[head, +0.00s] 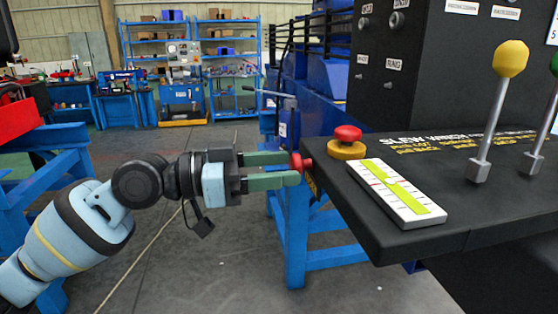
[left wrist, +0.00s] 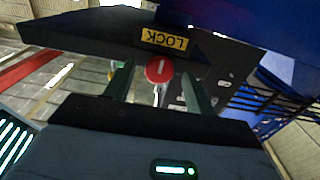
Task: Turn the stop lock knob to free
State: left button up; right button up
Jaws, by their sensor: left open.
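The stop lock knob is a small red knob (head: 301,163) on the left side face of the black console. In the left wrist view the red knob (left wrist: 159,69) shows a white mark, and a yellow LOCK label (left wrist: 164,39) sits beside it. My left gripper (head: 292,168) reaches in from the left, its green fingers apart on either side of the knob. In the left wrist view the left gripper (left wrist: 160,88) has its fingers open around the knob, with gaps showing. My right gripper is not in view.
The black console (head: 440,239) carries a red mushroom button (head: 347,135) on a yellow base, a white and green gauge (head: 397,193), and a yellow-topped lever (head: 495,110). A blue stand (head: 297,235) is below. Blue shelves (head: 155,60) stand far behind. The floor at left is open.

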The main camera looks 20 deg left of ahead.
pick_arm(q)
jog(key=shift+w+d, duration=0.2)
jog(key=shift+d, duration=0.15)
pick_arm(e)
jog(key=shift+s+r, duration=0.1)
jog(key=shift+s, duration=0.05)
pick_arm(q)
jog(key=shift+c, duration=0.3)
